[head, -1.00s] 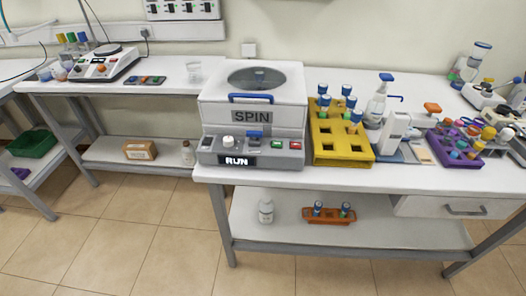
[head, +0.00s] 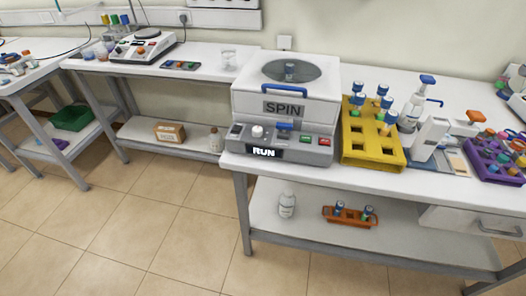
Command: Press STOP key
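The centrifuge (head: 284,105), a white box with a grey front panel, stands on the bench. Its lid is down, with a round dark window (head: 291,71) and a blue handle, and its front reads "SPIN". The display (head: 264,152) on the panel reads "RUN". A red key (head: 325,142) sits at the panel's right end, with a green key (head: 306,140) just left of it. Any lettering on these keys is too small to read. A white knob (head: 257,131) and a blue latch are further left. Neither of my grippers is in view.
A yellow rack (head: 372,154) with blue-capped tubes stands close to the centrifuge's right side. A white dispenser bottle (head: 412,108) and purple rack (head: 490,164) are further right. A hotplate device (head: 141,47) is on the left bench. The floor (head: 150,220) in front is clear.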

